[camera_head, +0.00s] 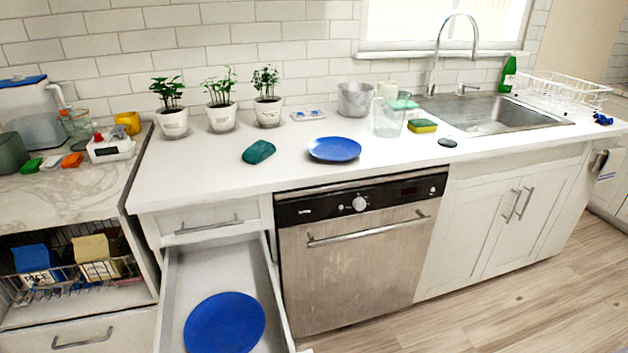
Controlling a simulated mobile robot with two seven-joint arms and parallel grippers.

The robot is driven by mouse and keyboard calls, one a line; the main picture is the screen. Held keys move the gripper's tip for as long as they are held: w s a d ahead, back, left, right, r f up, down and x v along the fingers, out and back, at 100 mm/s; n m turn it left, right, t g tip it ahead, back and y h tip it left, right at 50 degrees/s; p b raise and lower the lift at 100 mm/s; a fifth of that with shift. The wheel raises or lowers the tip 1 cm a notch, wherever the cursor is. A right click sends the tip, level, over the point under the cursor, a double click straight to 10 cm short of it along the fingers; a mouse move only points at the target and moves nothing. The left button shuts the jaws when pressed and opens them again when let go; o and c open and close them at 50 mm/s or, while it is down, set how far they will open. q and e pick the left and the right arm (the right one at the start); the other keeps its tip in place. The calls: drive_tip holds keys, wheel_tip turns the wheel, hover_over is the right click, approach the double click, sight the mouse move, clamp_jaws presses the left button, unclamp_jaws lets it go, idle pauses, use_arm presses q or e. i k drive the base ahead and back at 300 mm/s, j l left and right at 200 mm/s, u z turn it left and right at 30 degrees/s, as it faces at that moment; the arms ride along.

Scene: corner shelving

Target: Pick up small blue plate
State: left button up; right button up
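A small blue plate (334,149) lies flat on the white countertop (300,172), above the dishwasher and near the front half of the counter. A second blue plate (224,323) lies in the open drawer (176,290) below and to the left; it looks larger, though it is also closer to the camera. Neither of my grippers shows in the head view, so I cannot see whether they are open or shut.
A teal object (258,152) lies left of the counter plate. A clear pitcher (389,117), a sponge (422,126) and a dark disc (447,143) are to its right. Potted plants (220,118) line the back. The open drawer juts out beside the dishwasher (355,265).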

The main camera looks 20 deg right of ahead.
sight(332, 148)
drive_tip(key=l+z, duration=0.1)
drive_tip(key=z, duration=0.3)
drive_tip(key=i+l+z, duration=0.1)
drive_tip(key=l+z, duration=0.2)
drive_tip(key=i+l+z, duration=0.1)
drive_tip(key=l+z, duration=0.2)
drive_tip(key=i+l+z, duration=0.1)
drive_tip(key=l, duration=0.3)
drive_tip(key=i+l+z, duration=0.1)
drive_tip(key=i+l, duration=0.2)
drive_tip(key=l, duration=0.1)
